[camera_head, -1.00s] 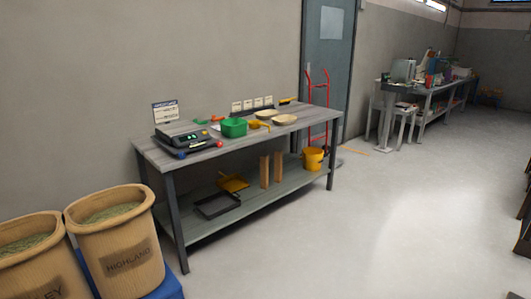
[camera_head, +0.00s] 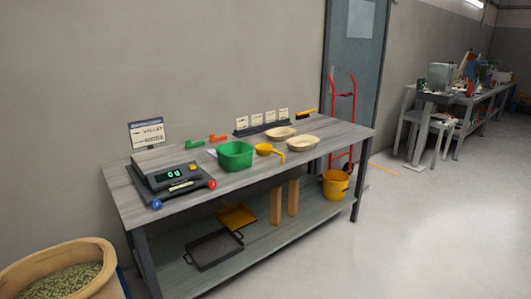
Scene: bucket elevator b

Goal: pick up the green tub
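The green tub (camera_head: 236,156) stands upright on the grey wooden top of the workbench (camera_head: 131,207), near the middle of its length. A yellow scoop (camera_head: 266,150) lies just right of the tub. A black digital scale (camera_head: 167,177) with a lit green display stands to its left. The tub's inside shows only partly. Neither of my grippers is in view.
Two shallow bowls (camera_head: 303,143) sit right of the tub. Green and orange clips lie behind it. The lower shelf holds a black tray (camera_head: 214,249), wooden blocks and a yellow bucket (camera_head: 336,184). A barrel of pellets (camera_head: 62,273) stands front left. Floor at right is clear.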

